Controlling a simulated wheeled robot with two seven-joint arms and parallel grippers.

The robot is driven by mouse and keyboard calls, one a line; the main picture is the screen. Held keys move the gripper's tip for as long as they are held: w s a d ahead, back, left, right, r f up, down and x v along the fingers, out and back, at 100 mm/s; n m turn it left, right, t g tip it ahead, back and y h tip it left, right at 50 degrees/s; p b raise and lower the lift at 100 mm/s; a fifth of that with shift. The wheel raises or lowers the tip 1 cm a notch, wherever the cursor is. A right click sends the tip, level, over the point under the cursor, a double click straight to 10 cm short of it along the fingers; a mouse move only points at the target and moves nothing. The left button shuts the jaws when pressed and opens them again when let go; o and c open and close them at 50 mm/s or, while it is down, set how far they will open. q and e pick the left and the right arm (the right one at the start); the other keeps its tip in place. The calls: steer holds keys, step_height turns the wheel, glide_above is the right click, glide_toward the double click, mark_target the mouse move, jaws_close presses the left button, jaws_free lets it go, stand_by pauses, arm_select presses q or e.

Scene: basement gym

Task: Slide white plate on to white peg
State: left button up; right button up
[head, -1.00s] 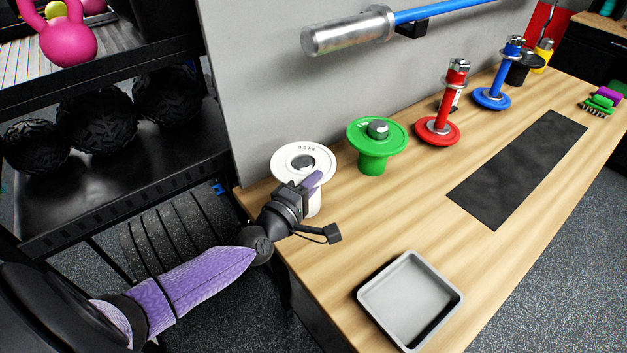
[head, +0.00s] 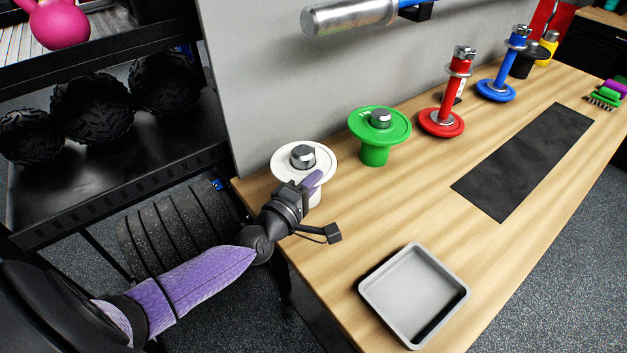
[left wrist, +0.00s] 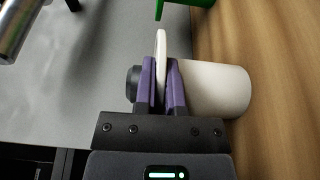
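The white plate (head: 283,157) is a flat disc around the top of the white peg, whose grey metal tip (head: 303,153) rises through its hole. In the left wrist view the plate (left wrist: 161,52) stands edge-on between my purple fingers, and the peg's wide white body (left wrist: 218,88) lies on one side, the dark tip (left wrist: 132,83) on the other. My left gripper (head: 312,182) is shut on the plate's near rim; it also shows in the left wrist view (left wrist: 160,85). The fingers hide whether the plate touches the wide body. My right gripper is not in view.
A green stand with a plate (head: 376,153) is close on the right. Red (head: 449,98) and blue (head: 507,68) stands are farther along the wooden bench. A grey tray (head: 413,290) lies near the front, a black mat (head: 525,160) beyond it. A grey wall (head: 260,80) rises behind.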

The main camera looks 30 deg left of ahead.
arm_select(q)
steer(key=o, duration=0.5)
steer(key=s+p, duration=0.1)
steer(key=s, duration=0.9)
steer(key=shift+a, duration=0.35)
